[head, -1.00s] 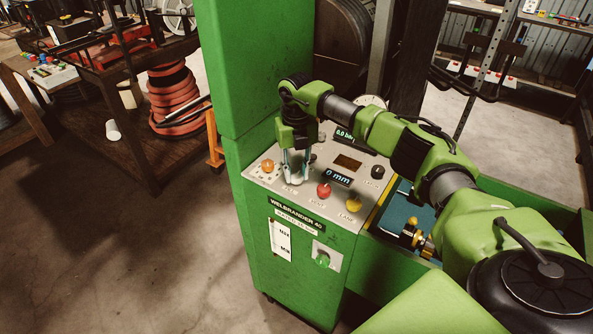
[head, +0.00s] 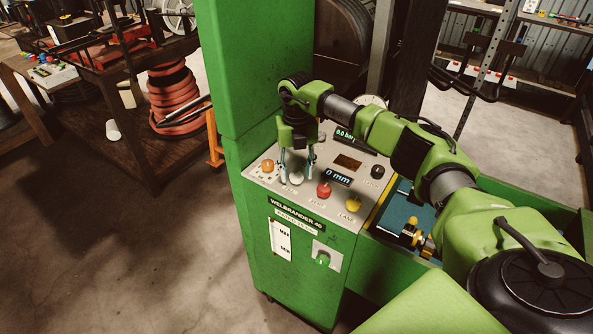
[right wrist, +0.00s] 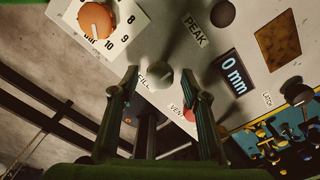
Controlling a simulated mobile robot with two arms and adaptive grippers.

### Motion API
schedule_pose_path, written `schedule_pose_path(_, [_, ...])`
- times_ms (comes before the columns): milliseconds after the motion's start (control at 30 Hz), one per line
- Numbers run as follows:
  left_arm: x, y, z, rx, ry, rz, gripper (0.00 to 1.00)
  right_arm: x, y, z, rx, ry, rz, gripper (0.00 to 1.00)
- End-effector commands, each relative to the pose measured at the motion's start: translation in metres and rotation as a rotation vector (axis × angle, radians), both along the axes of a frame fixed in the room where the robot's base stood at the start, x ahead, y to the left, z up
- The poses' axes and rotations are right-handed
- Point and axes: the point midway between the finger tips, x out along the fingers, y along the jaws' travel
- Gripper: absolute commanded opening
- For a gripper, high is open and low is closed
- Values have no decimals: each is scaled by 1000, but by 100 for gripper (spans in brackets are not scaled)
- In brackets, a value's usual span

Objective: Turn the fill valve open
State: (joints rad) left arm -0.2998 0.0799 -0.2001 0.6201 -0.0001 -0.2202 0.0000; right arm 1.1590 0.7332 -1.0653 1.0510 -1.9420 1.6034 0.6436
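The fill valve is a pale round knob (head: 296,178) on the sloped grey panel of the green machine. In the right wrist view the knob (right wrist: 160,78) shows beside the word FILL. My right gripper (head: 297,162) points down at the panel over the knob. In the right wrist view its fingers (right wrist: 162,92) are spread, one on each side of the knob, with a gap visible between them and it. I cannot tell how far the knob is turned. My left gripper is in neither current view.
A display (head: 338,177) reads 0 mm.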

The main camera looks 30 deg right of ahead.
Motion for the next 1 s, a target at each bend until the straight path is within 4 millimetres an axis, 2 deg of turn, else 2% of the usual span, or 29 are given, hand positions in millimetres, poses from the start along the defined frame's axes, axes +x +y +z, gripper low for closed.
schedule_pose_path(167, [-2, 1, 0, 1, 2, 1, 0, 0, 0, 2, 0, 1, 1, 42])
schedule_pose_path(267, [-1, 1, 0, 1, 1, 1, 0, 1, 0, 11, 1, -1, 2, 42])
schedule_pose_path(700, [0, 0, 0, 0, 0, 0, 0, 0, 0, 97, 0, -2, 0, 42])
schedule_pose_path(833, [0, 0, 0, 0, 0, 0, 0, 0, 0, 112, 0, -1, 0, 42])
schedule_pose_path(1000, [0, 0, 0, 0, 0, 0, 0, 0, 0, 120, 0, 0, 0, 42])
